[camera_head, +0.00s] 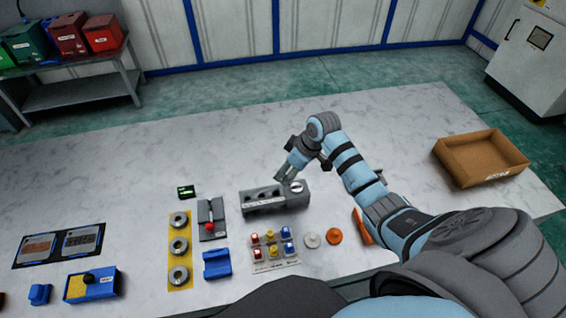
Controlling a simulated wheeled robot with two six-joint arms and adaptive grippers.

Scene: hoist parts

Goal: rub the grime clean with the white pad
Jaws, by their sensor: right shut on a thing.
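My right gripper (284,176) reaches down to the back of a grey block with dark holes and a round dial (262,205). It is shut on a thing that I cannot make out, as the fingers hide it. I cannot surely pick out the white pad; a small white disc (311,241) lies on the table right of the switch panel. No grime is certain; at the left are a brown-speckled panel (38,248) and a grey-speckled panel (82,239) in dark frames. My left gripper is not in view.
Left of the grey block are a red-knobbed lever (211,212), a yellow strip with metal rings (180,270) and a blue holder (216,264). A switch panel (273,251) and orange disc (334,236) lie in front. A cardboard box (482,160) stands right.

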